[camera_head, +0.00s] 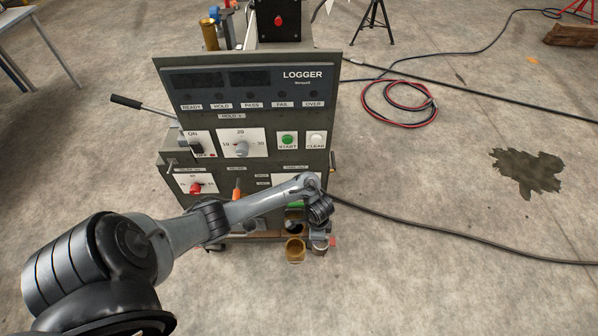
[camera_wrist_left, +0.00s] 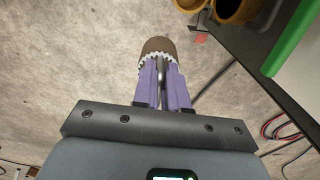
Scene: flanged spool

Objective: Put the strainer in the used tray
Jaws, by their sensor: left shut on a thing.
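My left gripper (camera_wrist_left: 163,80) has its two purple fingers shut on a thin grey stem. A brown round head with a pale toothed rim, which looks like the strainer (camera_wrist_left: 157,46), shows just beyond the fingertips. Bare floor lies below it in the left wrist view. In the head view my left arm reaches across the front of the logger cabinet, and my left gripper (camera_head: 319,228) is low at its right front, beside brass cups. I cannot pick out the used tray for sure. My right gripper is not in view.
A brass cup (camera_head: 295,250) stands low at the front of the logger cabinet (camera_head: 250,120); brass cups (camera_wrist_left: 236,10) also show at the left wrist view's top right, near a green panel (camera_wrist_left: 292,42). A black cable (camera_head: 430,226) crosses open floor at right.

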